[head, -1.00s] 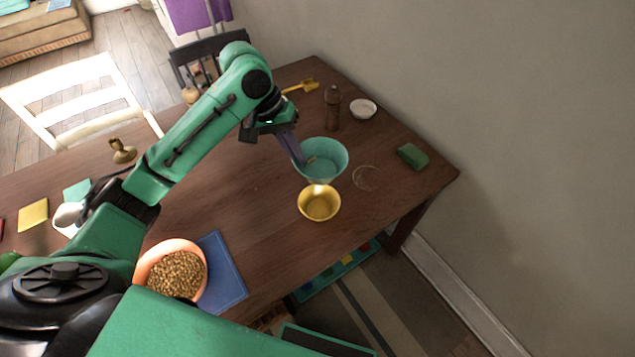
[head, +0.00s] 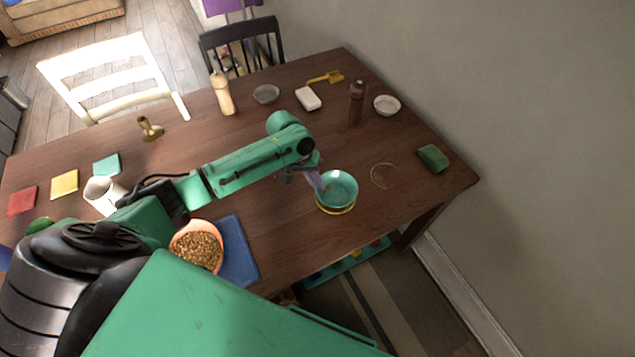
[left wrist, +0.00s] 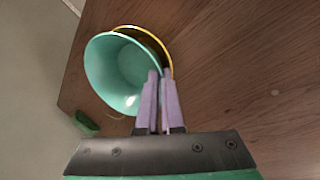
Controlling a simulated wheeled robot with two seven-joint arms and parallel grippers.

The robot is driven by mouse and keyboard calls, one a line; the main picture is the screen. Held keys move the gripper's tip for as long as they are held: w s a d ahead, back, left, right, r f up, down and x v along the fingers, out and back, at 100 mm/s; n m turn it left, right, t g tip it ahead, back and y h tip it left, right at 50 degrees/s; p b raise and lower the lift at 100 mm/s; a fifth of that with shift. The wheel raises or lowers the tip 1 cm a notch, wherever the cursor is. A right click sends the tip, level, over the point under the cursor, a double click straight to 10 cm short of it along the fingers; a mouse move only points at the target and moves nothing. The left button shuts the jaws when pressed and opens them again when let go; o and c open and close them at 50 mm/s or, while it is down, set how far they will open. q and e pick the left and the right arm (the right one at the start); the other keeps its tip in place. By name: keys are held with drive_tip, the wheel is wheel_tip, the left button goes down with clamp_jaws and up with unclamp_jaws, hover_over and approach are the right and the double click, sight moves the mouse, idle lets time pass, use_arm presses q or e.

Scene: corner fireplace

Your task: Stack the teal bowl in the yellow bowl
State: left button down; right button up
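The teal bowl (head: 339,187) is over the yellow bowl (head: 337,211) and hides most of it in the head view. Only a yellow edge shows at the near side. In the left wrist view, the teal bowl (left wrist: 112,72) covers most of the yellow bowl, whose rim (left wrist: 158,44) sticks out on one side. I cannot tell whether the teal bowl rests in it or hangs just above it. My left gripper (head: 317,183) has its purple fingers (left wrist: 158,88) close together on the teal bowl's rim. My right gripper is not in view.
A clear round item (head: 383,176), a green block (head: 433,157), a brown bottle (head: 356,103) and a white bowl (head: 387,105) lie right and behind. A wall borders the table's right side.

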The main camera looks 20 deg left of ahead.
use_arm(q)
drive_tip(key=shift+f, duration=0.2)
drive_tip(key=shift+s+f, duration=0.15)
drive_tip(key=shift+f, duration=0.05)
drive_tip(key=c, duration=1.1)
unclamp_jaws()
drive_tip(key=shift+s+f, duration=0.1)
drive_tip(key=shift+s, duration=0.05)
drive_tip(key=shift+o, duration=0.2)
drive_tip(key=shift+f, duration=0.1)
drive_tip(key=shift+d, duration=0.1)
drive_tip(key=shift+r, duration=0.35)
drive_tip(key=v, duration=1.2)
drive_tip(key=shift+w+r+b, duration=0.25)
drive_tip(key=shift+w+b, duration=0.1)
